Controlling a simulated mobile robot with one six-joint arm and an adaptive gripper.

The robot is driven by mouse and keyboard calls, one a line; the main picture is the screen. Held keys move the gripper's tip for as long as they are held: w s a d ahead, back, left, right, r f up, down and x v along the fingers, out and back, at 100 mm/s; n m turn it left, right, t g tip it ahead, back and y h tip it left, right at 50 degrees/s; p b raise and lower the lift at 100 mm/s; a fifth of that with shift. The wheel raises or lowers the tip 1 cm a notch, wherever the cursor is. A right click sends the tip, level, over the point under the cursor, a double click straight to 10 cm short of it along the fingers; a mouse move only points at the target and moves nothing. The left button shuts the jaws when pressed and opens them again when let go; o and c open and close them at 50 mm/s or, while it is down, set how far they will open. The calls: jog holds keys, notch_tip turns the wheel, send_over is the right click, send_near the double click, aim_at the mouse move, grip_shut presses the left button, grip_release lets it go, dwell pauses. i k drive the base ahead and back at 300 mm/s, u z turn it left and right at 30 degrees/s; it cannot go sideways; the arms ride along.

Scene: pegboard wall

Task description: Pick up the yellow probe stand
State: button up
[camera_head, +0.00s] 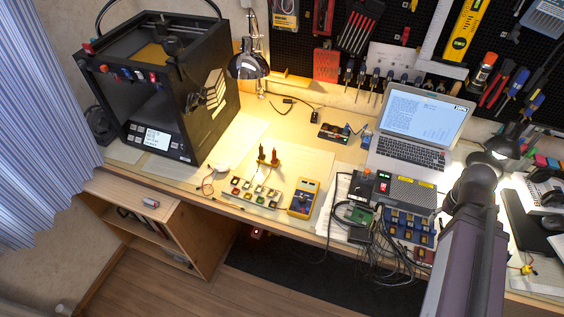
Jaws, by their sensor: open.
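Two small upright stands are close together on the mat at the middle of the bench. A small yellow item (527,268) with thin wires sits near the front edge at the far right. I cannot tell for sure which of these is the yellow probe stand. My arm rises at the lower right over the bench edge, well to the right of the two stands. My gripper does not show.
A yellow multimeter (302,198) and several small coloured parts (255,192) lie in front of the stands. A black 3D printer (160,85) stands left, an open laptop (415,130) right. A desk lamp (248,66) hangs behind. Cables (375,250) droop over the front edge.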

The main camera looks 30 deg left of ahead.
aim_at(266, 160)
jog(key=z, duration=0.15)
jog(key=k, duration=1.35)
jog(key=u, duration=1.15)
jog(key=i, duration=0.95)
jog(key=z, duration=0.1)
